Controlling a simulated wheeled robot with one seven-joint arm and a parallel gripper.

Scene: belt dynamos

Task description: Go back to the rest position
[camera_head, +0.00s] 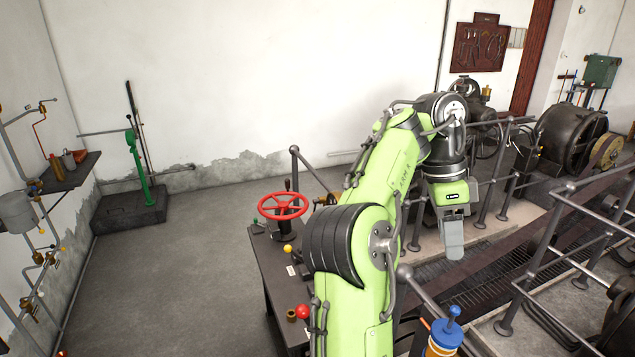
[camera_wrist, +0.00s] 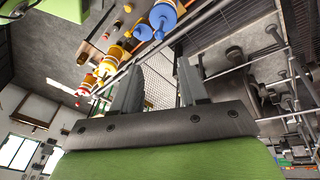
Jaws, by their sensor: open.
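My gripper (camera_head: 453,243) hangs at the end of my green arm, right of the middle in the head view, pointing down in front of the metal railing. In the wrist view my gripper (camera_wrist: 157,88) shows two grey fingers set apart with nothing between them. From the head view its fingers overlap, so the gap does not show there. My arm is bent, reaching up and over to the right of the dark control table (camera_head: 262,262).
A red handwheel (camera_head: 283,206) stands on the control table, left of my arm. Grey railings (camera_head: 545,236) run along the right. A blue and orange cylinder (camera_head: 445,338) is at the bottom. Dark machines (camera_head: 570,135) stand behind. The floor (camera_head: 170,275) at left is open.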

